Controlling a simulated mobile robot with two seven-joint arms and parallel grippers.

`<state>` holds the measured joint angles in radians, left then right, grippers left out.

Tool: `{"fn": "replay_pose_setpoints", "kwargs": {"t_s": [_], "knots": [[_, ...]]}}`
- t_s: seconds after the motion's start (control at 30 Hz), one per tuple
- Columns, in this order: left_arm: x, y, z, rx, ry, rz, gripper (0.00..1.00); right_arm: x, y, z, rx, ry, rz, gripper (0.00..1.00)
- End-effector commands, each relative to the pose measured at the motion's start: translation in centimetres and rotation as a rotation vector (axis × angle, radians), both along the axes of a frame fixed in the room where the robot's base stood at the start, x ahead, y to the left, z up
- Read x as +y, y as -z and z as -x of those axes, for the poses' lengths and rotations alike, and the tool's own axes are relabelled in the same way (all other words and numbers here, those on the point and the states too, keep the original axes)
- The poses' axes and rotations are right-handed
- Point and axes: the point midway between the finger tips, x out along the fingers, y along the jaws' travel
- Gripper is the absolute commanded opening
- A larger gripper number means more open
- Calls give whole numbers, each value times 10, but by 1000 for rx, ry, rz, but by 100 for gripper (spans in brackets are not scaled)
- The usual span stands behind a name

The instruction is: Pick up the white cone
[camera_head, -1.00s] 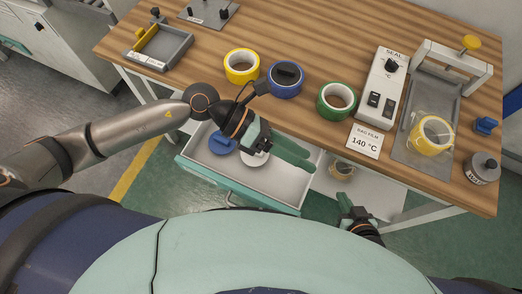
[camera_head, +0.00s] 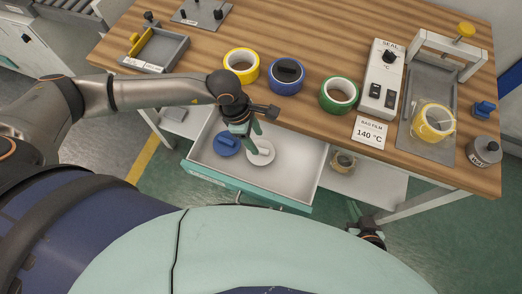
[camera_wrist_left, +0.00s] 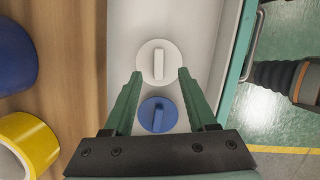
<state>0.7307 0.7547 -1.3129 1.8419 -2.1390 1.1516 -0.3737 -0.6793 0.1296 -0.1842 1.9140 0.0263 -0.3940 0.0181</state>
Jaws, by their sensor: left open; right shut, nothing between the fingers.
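The white cone (camera_head: 260,151) looks like a round white disc with a raised grip, lying in the open drawer (camera_head: 300,163). In the left wrist view the white cone (camera_wrist_left: 158,50) sits just ahead of my left fingertips. My left gripper (camera_head: 254,138) points down over the drawer at the white cone, with its fingers apart and nothing held; its fingers also show in the left wrist view (camera_wrist_left: 160,74). A similar blue piece (camera_head: 226,144) lies beside the white one, and it shows between the fingers in the wrist view (camera_wrist_left: 158,115). My right gripper (camera_head: 367,234) is low, right of the drawer, and partly hidden.
Yellow (camera_head: 241,65), blue (camera_head: 286,75) and green (camera_head: 339,95) tape rolls stand on the wooden table above the drawer. A sealing unit (camera_head: 382,80) and a press (camera_head: 430,110) stand to the right. The drawer's right part is empty. Its walls enclose the pieces.

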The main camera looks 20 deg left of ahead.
Motion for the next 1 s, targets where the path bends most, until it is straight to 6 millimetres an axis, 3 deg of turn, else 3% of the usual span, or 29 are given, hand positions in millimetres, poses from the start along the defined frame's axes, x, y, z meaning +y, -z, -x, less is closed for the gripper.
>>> {"fn": "replay_pose_setpoints", "kwargs": {"t_s": [0.17, 0.5, 0.8, 1.0], "knots": [[-3, 12, 0, 2, 1, 1, 57, 0, -1, 0, 0, 0, 0, 0], [-9, 55, -4, 3, -1, 2, 57, 0, -4, 0, 0, -1, 1, 0], [-10, 59, -4, 1, 0, 2, 57, -1, -4, 0, 0, -1, 1, 0], [-10, 59, -4, 1, -1, 1, 35, -1, -4, 0, 0, -1, 1, 0]]}}
